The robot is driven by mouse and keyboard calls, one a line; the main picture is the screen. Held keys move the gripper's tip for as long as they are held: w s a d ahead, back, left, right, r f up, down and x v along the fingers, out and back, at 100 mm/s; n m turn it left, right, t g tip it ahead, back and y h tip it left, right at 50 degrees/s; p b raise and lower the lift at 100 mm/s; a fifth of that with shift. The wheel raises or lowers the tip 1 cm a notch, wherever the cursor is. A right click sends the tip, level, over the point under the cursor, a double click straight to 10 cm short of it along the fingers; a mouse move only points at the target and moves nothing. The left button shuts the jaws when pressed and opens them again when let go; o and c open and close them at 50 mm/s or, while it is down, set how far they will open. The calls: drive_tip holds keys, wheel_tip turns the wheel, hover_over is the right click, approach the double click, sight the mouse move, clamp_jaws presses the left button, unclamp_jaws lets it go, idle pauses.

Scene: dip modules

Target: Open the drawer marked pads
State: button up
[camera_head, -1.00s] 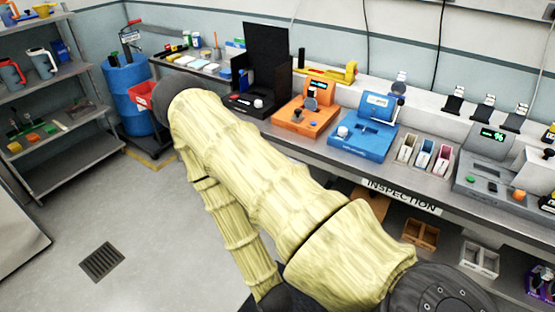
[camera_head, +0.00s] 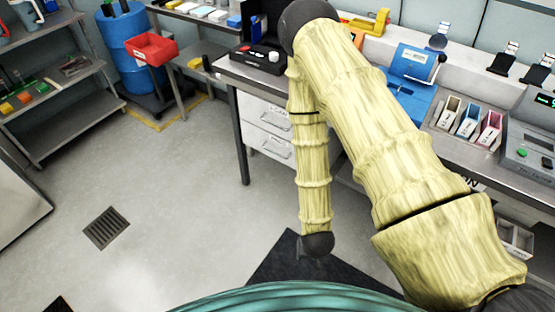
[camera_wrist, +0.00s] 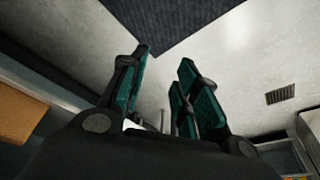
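Two white drawer fronts show under the bench in the head view, an upper drawer (camera_head: 254,112) and a lower drawer (camera_head: 260,143), each with a pull handle. Both look shut. My arm covers their right side, and I cannot read which one is marked pads. My gripper (camera_wrist: 164,85) shows in the wrist view with its teal and black fingers apart and nothing visible between them. It points toward the floor and a dark mat. I cannot make out the gripper in the head view, and no drawer is clear in the wrist view.
The bench (camera_head: 228,70) carries a black device and a blue device (camera_head: 410,82). A red bin (camera_head: 152,48) and blue barrel (camera_head: 124,42) stand at the upper left. A dark mat (camera_head: 275,268) lies in front. The floor around the drain (camera_head: 106,229) is clear.

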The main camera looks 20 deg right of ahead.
drive_tip(key=w+f+m+t+h+b, duration=0.1)
drive_tip(key=w+f+m+t+b, duration=0.4)
drive_tip(key=w, duration=0.8)
drive_tip(key=m+t+h+b, duration=0.2)
drive_tip(key=m+h+b, duration=0.8)
drive_tip(key=m+b, duration=1.75)
approach(275, 153)
drive_tip(key=shift+w+d+f+n+b, duration=0.45)
drive_tip(key=shift+w+d+n+b, duration=0.75)
drive_tip(key=shift+b, duration=0.7)
drive_tip(key=shift+w+d+f+n+b, duration=0.5)
drive_tip(key=shift+w+d+n+b, duration=0.75)
drive_tip(key=shift+b, duration=0.7)
drive_tip(key=shift+w+d+f+n+b, duration=0.45)
drive_tip(key=shift+w+d+n+b, duration=0.75)
drive_tip(key=shift+b, duration=0.7)
drive_tip(key=shift+s+d, duration=0.15)
clamp_jaws()
